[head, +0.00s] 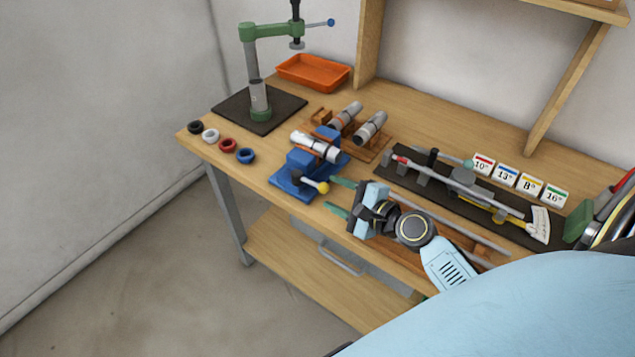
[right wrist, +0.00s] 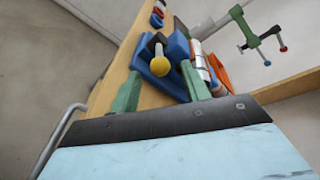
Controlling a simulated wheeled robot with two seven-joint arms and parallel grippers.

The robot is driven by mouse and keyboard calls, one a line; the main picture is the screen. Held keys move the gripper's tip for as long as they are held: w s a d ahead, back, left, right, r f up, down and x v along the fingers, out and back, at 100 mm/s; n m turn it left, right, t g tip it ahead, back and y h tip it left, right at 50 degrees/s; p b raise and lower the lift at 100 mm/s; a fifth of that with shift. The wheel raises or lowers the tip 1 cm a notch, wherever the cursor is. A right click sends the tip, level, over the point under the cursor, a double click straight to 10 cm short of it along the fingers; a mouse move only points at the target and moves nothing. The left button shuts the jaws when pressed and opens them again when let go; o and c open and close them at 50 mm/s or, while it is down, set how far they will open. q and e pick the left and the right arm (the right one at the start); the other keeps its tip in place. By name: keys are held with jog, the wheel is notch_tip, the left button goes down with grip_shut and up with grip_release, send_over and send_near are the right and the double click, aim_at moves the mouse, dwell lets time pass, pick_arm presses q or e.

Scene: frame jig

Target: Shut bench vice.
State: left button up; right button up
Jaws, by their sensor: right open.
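The blue bench vice (head: 282,181) stands near the front edge of the bench. A silver tube (head: 318,147) lies across it between its two blue jaw blocks; whether the jaws touch the tube I cannot tell. The vice handle, with a yellow ball end (head: 323,188), sticks out at the front. In the right wrist view the vice (right wrist: 178,46) and yellow ball (right wrist: 159,66) show ahead between the fingers. My right gripper (head: 339,197) is open and empty, its green fingers pointing at the handle, just right of the ball and apart from it. My left gripper is not in view.
Several coloured rings (head: 228,145) lie left of the vice. A green press (head: 261,114) and orange tray (head: 313,72) stand behind. More tubes rest on a wooden rack (head: 377,148). A dark mat with a measuring tool (head: 415,183) lies to the right, beside numbered cards (head: 530,184).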

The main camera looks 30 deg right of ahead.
aim_at(325, 189)
jog(key=x, duration=0.6)
grip_shut()
